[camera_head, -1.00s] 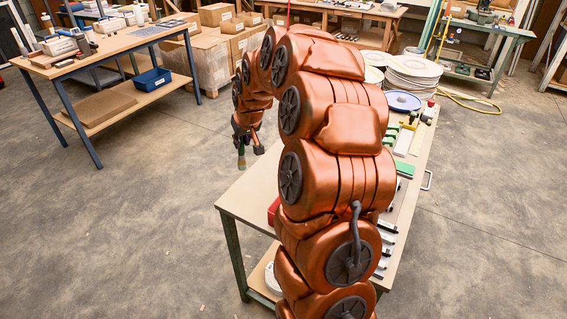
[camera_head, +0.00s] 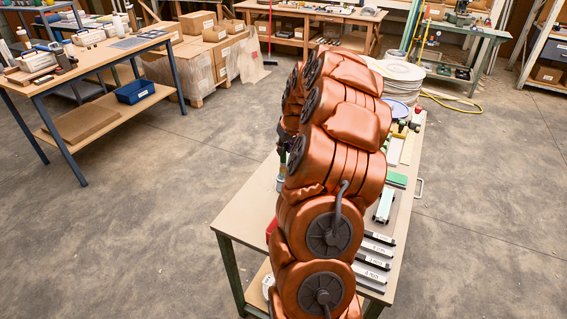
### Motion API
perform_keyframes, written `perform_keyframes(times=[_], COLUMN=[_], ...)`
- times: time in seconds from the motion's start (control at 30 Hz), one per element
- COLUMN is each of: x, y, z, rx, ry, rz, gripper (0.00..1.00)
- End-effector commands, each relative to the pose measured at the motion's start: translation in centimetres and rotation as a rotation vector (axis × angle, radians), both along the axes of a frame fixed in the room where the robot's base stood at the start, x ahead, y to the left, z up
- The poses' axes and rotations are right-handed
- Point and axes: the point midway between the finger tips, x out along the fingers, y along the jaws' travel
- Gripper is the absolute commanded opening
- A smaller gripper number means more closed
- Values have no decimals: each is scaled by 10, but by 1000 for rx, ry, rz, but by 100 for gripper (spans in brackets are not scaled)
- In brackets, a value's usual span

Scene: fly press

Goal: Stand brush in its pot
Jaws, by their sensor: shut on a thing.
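My arm covers much of the wooden bench (camera_head: 240,212). My gripper (camera_head: 284,147) shows only as a dark sliver at the left edge of the arm, above the bench's far left part. It is shut on the brush, of which at most a small greenish bit (camera_head: 281,168) shows below the gripper. A small pale pot (camera_head: 280,184) stands on the bench just below, partly hidden by my arm. I cannot tell whether the brush tip is inside the pot or above it.
A red thing (camera_head: 271,229) peeks out left of my arm. Another bench (camera_head: 90,62) with a blue bin (camera_head: 136,91) stands left. The floor between is clear.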

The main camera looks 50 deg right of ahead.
Motion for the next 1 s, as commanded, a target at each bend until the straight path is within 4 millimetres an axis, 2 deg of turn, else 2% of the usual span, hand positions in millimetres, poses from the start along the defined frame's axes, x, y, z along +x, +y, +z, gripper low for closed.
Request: perform_keyframes(times=[0.1, 0.27, 0.53, 0.9, 0.93, 1.0], x=[-1, 0, 1, 1, 1, 2], y=[1, 1, 3, 2, 2, 2], z=[-16, -27, -57, -62, -61, -60], rx=[4, 2, 3, 1, 1, 1], ry=[5, 2, 3, 1, 1, 1], rz=[1, 3, 4, 4, 4, 4], gripper=[0, 0, 0, 0, 22, 29])
